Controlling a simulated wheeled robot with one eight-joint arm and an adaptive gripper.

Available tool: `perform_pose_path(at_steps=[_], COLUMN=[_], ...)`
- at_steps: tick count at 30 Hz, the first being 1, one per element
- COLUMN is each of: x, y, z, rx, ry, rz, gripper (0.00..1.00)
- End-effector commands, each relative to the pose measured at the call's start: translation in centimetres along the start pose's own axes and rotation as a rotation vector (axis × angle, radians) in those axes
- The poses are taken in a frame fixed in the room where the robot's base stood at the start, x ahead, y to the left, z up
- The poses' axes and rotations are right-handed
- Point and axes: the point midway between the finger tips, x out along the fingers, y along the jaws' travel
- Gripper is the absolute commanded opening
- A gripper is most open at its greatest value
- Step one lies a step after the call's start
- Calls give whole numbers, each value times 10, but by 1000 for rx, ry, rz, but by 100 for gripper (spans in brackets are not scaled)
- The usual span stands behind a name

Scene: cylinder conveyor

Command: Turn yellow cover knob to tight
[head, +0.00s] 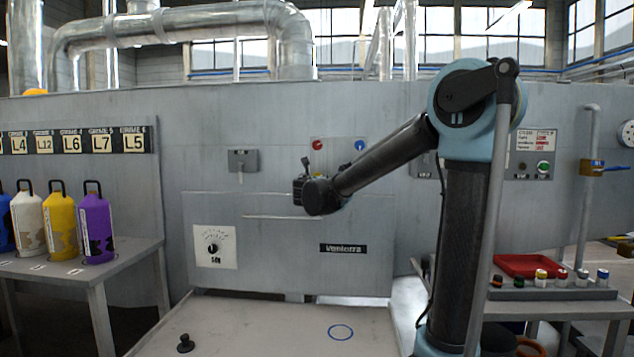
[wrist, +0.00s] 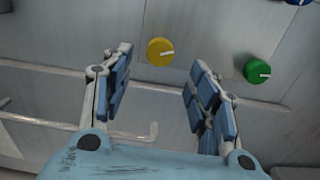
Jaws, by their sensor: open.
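The yellow cover knob (wrist: 160,52) shows in the wrist view on the grey panel, with a white pointer line toward the right. My gripper (wrist: 159,72) is open, its two blue-padded fingers apart and nothing between them. The knob appears beyond the fingertips, roughly between them in the picture; no contact is visible. In the head view my gripper (head: 304,188) is in front of the machine's wall, below the red knob (head: 317,144) and blue knob (head: 360,145).
In the wrist view a green knob (wrist: 257,70) sits right of the yellow one, and a bar-like handle (wrist: 135,132) lies below. In the head view there is a dial (head: 214,247) on the front cover, a bottle table (head: 100,275) at left and a red tray (head: 528,265) at right.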

Motion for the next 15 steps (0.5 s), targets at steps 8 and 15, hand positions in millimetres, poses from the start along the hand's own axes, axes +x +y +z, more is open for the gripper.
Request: perform_pose_path(at_steps=[8,15], x=[48,75], y=[-1,0], z=[0,0], rx=[1,1], ry=[-1,-1], rz=[-2,-1], gripper=[54,54])
